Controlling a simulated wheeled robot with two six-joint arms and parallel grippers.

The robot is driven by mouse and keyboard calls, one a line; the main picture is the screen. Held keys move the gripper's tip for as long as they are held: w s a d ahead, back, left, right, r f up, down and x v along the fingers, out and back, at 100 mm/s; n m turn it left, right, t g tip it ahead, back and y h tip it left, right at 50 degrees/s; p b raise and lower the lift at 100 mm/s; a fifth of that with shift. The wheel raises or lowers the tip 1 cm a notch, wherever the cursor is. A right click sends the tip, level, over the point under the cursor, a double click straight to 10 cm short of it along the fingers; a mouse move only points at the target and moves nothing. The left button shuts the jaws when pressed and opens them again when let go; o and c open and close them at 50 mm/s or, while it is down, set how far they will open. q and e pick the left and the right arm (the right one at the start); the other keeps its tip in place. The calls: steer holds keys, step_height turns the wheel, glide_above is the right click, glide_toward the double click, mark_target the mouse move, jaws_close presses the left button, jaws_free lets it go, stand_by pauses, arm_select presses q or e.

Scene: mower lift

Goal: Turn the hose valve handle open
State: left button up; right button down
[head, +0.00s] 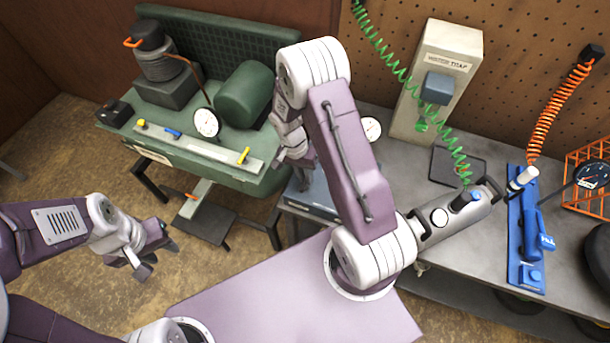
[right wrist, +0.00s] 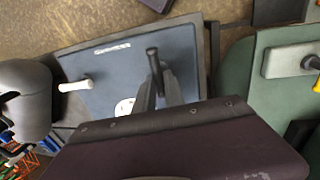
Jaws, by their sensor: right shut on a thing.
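A blue-grey panel (right wrist: 105,60) lies under my right gripper (right wrist: 157,82) in the right wrist view. A dark handle with a rounded end (right wrist: 153,53) stands up from the panel, and the right gripper's fingers are shut on it. I take it as the valve handle; its lower end is hidden by the fingers. In the head view my right arm covers most of this spot, and a part of the panel (head: 312,199) shows below the wrist. My left gripper (head: 158,256) is open and empty above the floor at the lower left.
A white peg (right wrist: 75,86) sticks out near the panel's edge. The green bench (head: 170,150) with a gauge (head: 206,123) stands to the left. The grey workbench (head: 390,150) holds a grey cylinder (head: 450,220) and a blue rail (head: 515,225). Open floor lies around my left gripper.

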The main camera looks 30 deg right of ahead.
steer(key=c, duration=1.4)
jaws_free()
steer(key=shift+c, duration=0.2)
steer(key=shift+w, duration=0.1)
step_height(320, 180, up, 9)
steer(key=w+a+b, duration=0.1)
steer(key=shift+w, duration=0.15)
